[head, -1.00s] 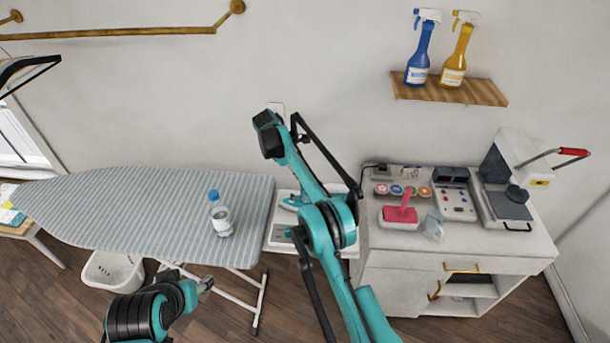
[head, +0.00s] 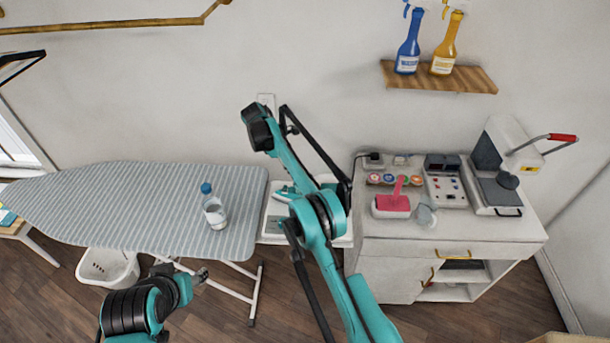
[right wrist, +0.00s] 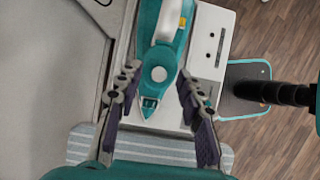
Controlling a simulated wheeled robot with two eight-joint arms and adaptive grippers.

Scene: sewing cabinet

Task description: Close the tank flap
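A teal iron (right wrist: 160,50) with a pointed tip lies on a white base (right wrist: 212,45) in the right wrist view. A small pale and yellow part (right wrist: 183,22) shows at its upper right side; I cannot tell whether this is the tank flap or how it stands. My right gripper (right wrist: 158,78) is open, with its two fingers spread on either side of the iron's front end and nothing held. In the head view the iron (head: 283,192) is mostly hidden behind my right arm. My left gripper (head: 201,275) is low at the left, too small to read.
A striped ironing board (head: 120,205) with a blue-capped bottle (head: 214,212) stands left. A white cabinet (head: 390,270) at right carries a pink-handled tool (head: 393,203), a control box (head: 444,188) and a press (head: 497,190). A laundry basket (head: 108,266) is under the board.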

